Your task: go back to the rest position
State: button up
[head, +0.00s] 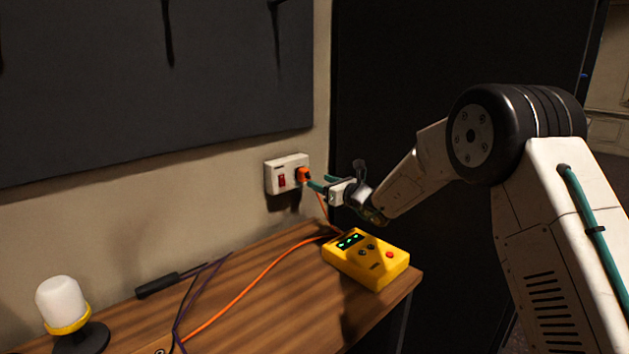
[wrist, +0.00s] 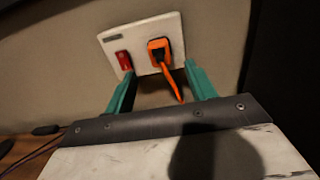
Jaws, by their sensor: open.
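My gripper (head: 316,185) is at the wall beside the white socket plate (head: 287,174), at the right end of the desk. In the wrist view my gripper (wrist: 160,82) shows two green fingers standing apart, with the orange plug (wrist: 160,52) and its orange cord between and beyond them. The plug sits in the socket on the right half of the plate, next to a red switch (wrist: 123,60). The fingers do not appear to touch the plug. In the head view the plug (head: 303,175) is just left of the fingertips.
A yellow box (head: 366,262) with green lights stands on the wooden desk (head: 262,294) below my gripper. The orange cord runs along the desk. A white-domed lamp (head: 62,303) and a dark tool (head: 158,286) are at the left. A dark panel (head: 420,60) rises behind my arm.

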jog(key=shift+s+d, duration=0.3)
jog(key=shift+s, duration=0.05)
jog(key=s+d+n+g+h, duration=0.1)
jog(key=s+n+g, duration=0.65)
jog(key=s, duration=0.65)
jog(key=s+d+n+g, duration=0.1)
jog(key=s+n+g, duration=0.4)
jog(key=s+n, duration=0.65)
jog(key=s+d+r+n+h, duration=0.1)
jog(key=s+d+h, duration=0.3)
jog(key=s+d, duration=0.4)
jog(key=s+d+r+n+t+h, duration=0.1)
jog(key=s+d+n+h, duration=0.3)
jog(key=s+d, duration=0.5)
jog(key=s+d+r+n+h, duration=0.2)
jog(key=s+d, duration=0.6)
jog(key=s, duration=0.8)
jog(key=shift+s+d+n+h, duration=0.2)
jog(key=shift+s+n+h, duration=0.15)
jog(key=shift+h, duration=0.65)
